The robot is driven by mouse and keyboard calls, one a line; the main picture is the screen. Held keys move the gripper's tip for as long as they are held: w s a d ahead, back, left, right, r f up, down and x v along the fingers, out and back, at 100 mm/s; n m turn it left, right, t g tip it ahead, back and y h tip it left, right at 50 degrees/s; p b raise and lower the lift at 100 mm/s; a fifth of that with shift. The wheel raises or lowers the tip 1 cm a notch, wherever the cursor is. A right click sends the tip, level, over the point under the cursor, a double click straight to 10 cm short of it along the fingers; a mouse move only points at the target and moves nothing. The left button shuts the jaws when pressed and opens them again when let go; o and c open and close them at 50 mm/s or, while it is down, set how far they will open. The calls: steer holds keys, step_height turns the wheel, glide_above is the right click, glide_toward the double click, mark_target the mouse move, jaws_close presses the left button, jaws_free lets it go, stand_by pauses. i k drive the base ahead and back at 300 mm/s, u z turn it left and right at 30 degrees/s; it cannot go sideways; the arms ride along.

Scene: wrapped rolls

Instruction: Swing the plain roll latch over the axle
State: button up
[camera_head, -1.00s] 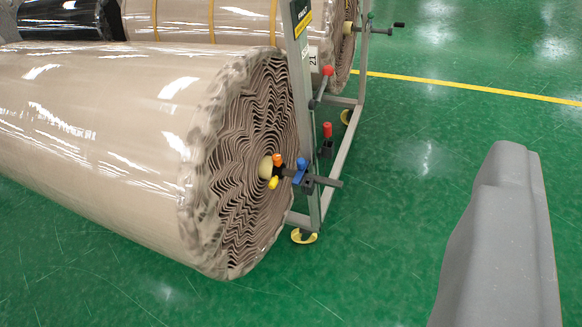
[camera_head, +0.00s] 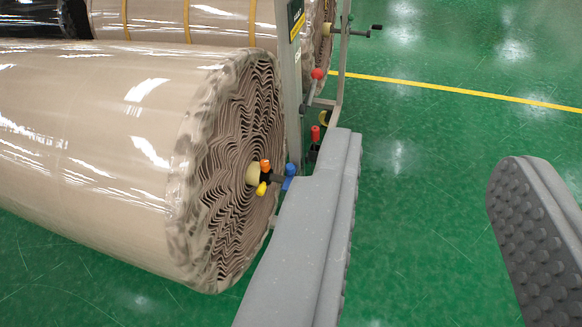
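The plain beige wrapped roll (camera_head: 90,130) fills the left, its wavy layered end facing right. At its centre is a cream axle hub (camera_head: 252,174) with orange (camera_head: 265,166) and yellow (camera_head: 262,188) tipped dark latch parts. A blue piece (camera_head: 289,176) sits just right of them. I cannot tell how the latch sits against the axle. My gripper (camera_head: 425,155) is open and empty, its grey fingers wide apart. The left finger passes in front of the lower stand and hides what lies right of the blue piece. The right finger is over the floor.
A grey metal stand (camera_head: 290,75) rises beside the roll, with red-knobbed handles (camera_head: 317,74) (camera_head: 315,132). A strapped roll (camera_head: 210,22) lies behind, with a dark crank (camera_head: 360,32). The green floor (camera_head: 420,190) at right is clear, crossed by a yellow line (camera_head: 450,88).

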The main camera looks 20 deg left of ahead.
mark_target(290, 169)
steer(key=u, duration=0.05)
steer(key=i, duration=1)
steer(key=z, duration=0.05)
